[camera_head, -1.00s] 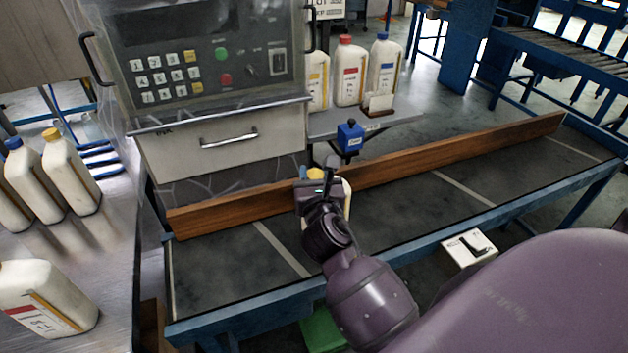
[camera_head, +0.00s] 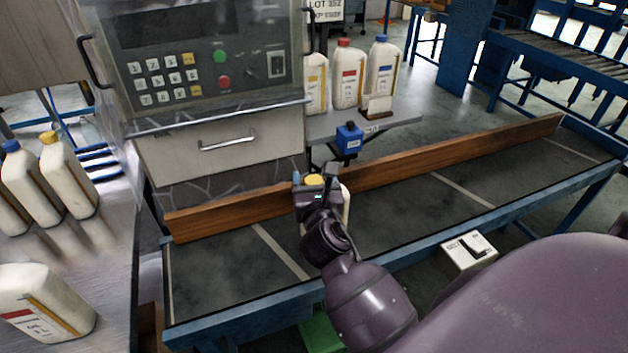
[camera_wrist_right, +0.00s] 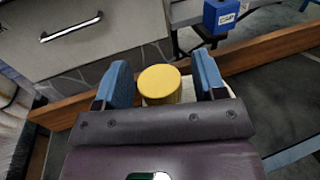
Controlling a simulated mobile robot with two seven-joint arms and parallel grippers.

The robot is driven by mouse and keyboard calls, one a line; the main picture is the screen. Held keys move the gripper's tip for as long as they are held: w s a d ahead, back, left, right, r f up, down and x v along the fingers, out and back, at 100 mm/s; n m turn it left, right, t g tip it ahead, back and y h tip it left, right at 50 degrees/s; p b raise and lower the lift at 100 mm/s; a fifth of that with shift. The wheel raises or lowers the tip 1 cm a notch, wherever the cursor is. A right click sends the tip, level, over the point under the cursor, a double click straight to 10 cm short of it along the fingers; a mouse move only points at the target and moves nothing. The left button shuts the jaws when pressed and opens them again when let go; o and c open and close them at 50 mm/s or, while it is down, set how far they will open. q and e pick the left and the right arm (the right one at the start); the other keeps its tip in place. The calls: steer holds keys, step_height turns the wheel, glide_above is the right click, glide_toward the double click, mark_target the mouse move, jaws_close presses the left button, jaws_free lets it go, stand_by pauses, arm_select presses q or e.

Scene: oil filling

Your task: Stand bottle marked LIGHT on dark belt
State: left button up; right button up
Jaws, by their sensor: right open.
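A white bottle with a yellow cap (camera_head: 315,180) stands on the dark belt (camera_head: 400,220), in front of the wooden rail. My right gripper (camera_head: 315,181) is open above it. In the right wrist view the two blue fingers stand apart on either side of the yellow cap (camera_wrist_right: 160,82), with gaps visible between fingers and cap. The gripper hides most of the bottle's body and its label, so I cannot read its marking. My left gripper is not in view.
A wooden rail (camera_head: 450,157) runs along the belt's far side. Several bottles stand on the left metal table (camera_head: 100,255). Bottles with yellow, red (camera_head: 348,80) and blue caps stand on the back shelf. A blue box (camera_head: 349,140) is behind the rail. The belt's right part is clear.

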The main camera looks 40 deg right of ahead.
steer(key=v, duration=1.2)
steer(key=s+f+m+g+y, duration=0.2)
steer(key=s+f+m+y, duration=0.2)
steer(key=f+m, duration=0.7)
steer(key=s+d+f+m+g+y, duration=0.1)
steer(key=s+f+m+y, duration=0.3)
steer(key=f+m, duration=0.8)
steer(key=s+m+g, duration=0.1)
steer(key=s+m, duration=0.1)
steer(key=m, duration=0.4)
steer(key=shift+f+g+b, duration=0.25)
steer(key=shift+g+b, duration=0.05)
steer(key=shift+s+d, duration=0.1)
steer(key=shift+s, duration=0.05)
